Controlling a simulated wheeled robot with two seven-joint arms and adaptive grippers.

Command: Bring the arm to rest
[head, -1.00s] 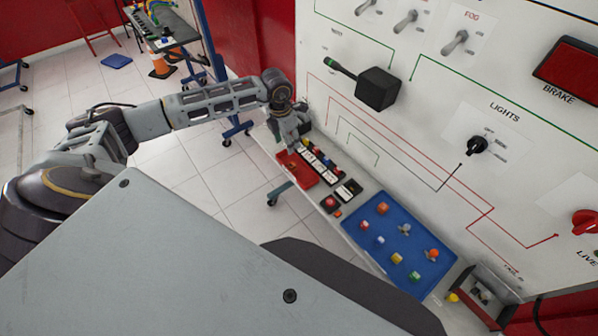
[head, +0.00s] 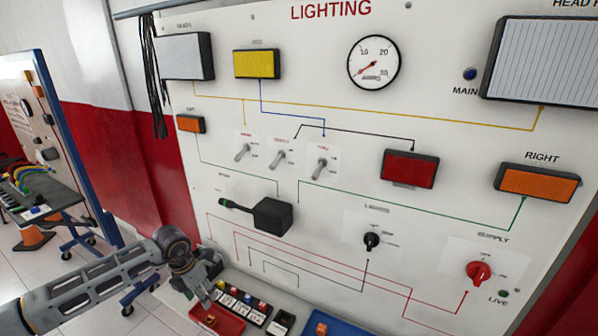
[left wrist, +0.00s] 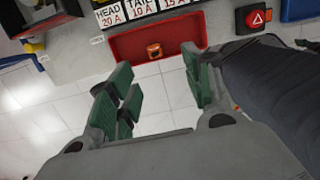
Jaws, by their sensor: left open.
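My left arm (head: 98,287) reaches in from the lower left in the head view. Its gripper (head: 206,294) hangs in front of the lighting panel, close to the red tray (head: 232,328). In the left wrist view the green-padded fingers of the gripper (left wrist: 160,78) are apart, with nothing between them but a view of the floor. The red tray (left wrist: 126,47) lies beyond the fingertips and holds a small orange piece (left wrist: 154,50). I cannot tell the exact gap between fingers and tray. My right gripper is not in view.
The lighting panel (head: 330,100) fills the right, with a dark lever block (head: 272,216) sticking out near my arm. A row of labelled fuses (left wrist: 148,8) borders the tray. A blue tray (head: 335,327) lies further right.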

